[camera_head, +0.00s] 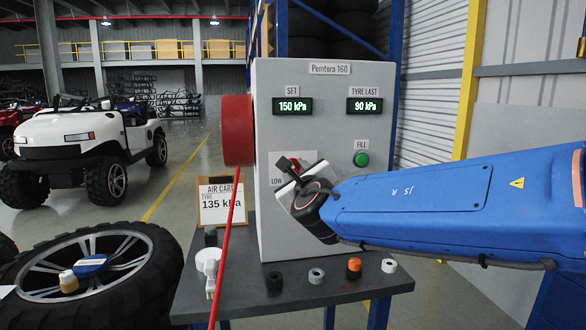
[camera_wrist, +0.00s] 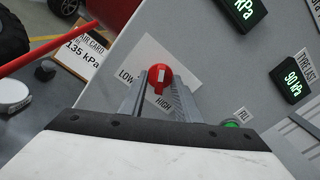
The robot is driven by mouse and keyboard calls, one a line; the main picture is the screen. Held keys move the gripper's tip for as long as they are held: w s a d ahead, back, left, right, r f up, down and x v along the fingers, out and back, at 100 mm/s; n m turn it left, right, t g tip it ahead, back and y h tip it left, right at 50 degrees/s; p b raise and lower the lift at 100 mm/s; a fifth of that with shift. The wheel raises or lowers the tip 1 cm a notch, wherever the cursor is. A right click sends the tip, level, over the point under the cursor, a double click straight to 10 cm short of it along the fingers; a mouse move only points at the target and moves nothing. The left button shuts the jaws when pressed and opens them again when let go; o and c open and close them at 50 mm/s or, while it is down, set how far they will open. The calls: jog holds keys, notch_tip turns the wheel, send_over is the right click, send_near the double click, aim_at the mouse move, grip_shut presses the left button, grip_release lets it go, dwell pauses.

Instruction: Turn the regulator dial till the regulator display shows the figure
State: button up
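The regulator dial is a red knob with a pale mark (camera_wrist: 160,76), set on a white plate with LOW and HIGH marks. In the head view the dial (camera_head: 296,166) is partly hidden by my gripper. My gripper (camera_wrist: 160,88) reaches it from the right, one finger on each side. The fingers look closed against the knob, though the contact itself is hard to see. The regulator display (camera_head: 292,106), under SET, reads 150 kPa in green. The air card (camera_head: 221,203) on a clipboard reads TYRE 135 kPa.
The grey tester cabinet (camera_head: 330,220) also has a TYRE LAST display (camera_head: 364,106) reading 90 kPa and a green FILL button (camera_head: 361,159). A red hose reel (camera_head: 238,130) sits at its left side. Several small caps stand along the dark bench (camera_head: 340,290). A tyre (camera_head: 140,270) lies at left.

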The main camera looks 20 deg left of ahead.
grip_shut()
jog(key=n, duration=0.4)
jog(key=shift+n, duration=0.4)
jog(key=shift+o, duration=1.6)
grip_release()
jog(key=v, duration=0.6)
